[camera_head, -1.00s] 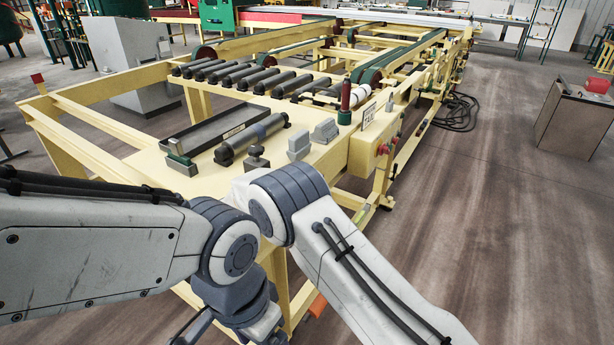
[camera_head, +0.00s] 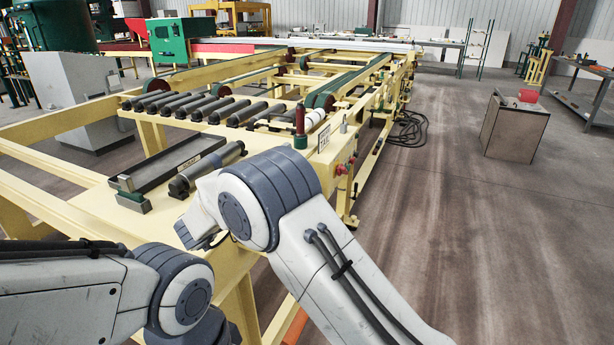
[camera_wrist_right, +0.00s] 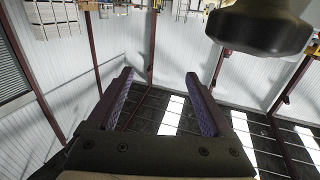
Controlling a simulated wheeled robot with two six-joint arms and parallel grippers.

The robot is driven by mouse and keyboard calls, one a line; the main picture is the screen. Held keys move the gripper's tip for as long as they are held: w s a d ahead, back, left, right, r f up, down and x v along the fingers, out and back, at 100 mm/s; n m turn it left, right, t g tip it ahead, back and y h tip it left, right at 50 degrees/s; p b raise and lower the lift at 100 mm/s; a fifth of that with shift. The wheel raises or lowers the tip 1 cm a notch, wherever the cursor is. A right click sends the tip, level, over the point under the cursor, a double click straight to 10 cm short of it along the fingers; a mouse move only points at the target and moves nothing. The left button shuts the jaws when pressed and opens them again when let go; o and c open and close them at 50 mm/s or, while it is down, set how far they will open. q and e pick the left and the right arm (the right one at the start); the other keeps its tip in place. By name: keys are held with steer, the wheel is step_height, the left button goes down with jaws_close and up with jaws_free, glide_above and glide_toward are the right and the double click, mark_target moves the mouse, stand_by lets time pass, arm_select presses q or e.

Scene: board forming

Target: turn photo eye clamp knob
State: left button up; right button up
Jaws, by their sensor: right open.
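My right gripper (camera_wrist_right: 160,78) is open in the right wrist view, with nothing between its two fingers. A dark, rounded, knob-like part (camera_wrist_right: 262,28) is large and close at the top right of that view, apart from the fingers. I cannot tell for certain whether it is the photo eye clamp knob. In the head view my right arm reaches over the near end of the cream machine frame (camera_head: 65,195) and hides the small fittings there, along with the right gripper. My left arm crosses the lower left, and its gripper is out of view.
A dark roller (camera_head: 207,168) and a long grey tray (camera_head: 165,163) lie on the machine's near end. A red-topped post (camera_head: 300,128) and a control box with red buttons (camera_head: 340,169) stand to the right. The floor on the right is largely clear.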

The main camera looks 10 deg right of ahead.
steer(key=s+d+r, duration=0.4)
steer(key=d, duration=0.2)
steer(key=shift+b, duration=0.3)
steer(key=shift+r, duration=0.1)
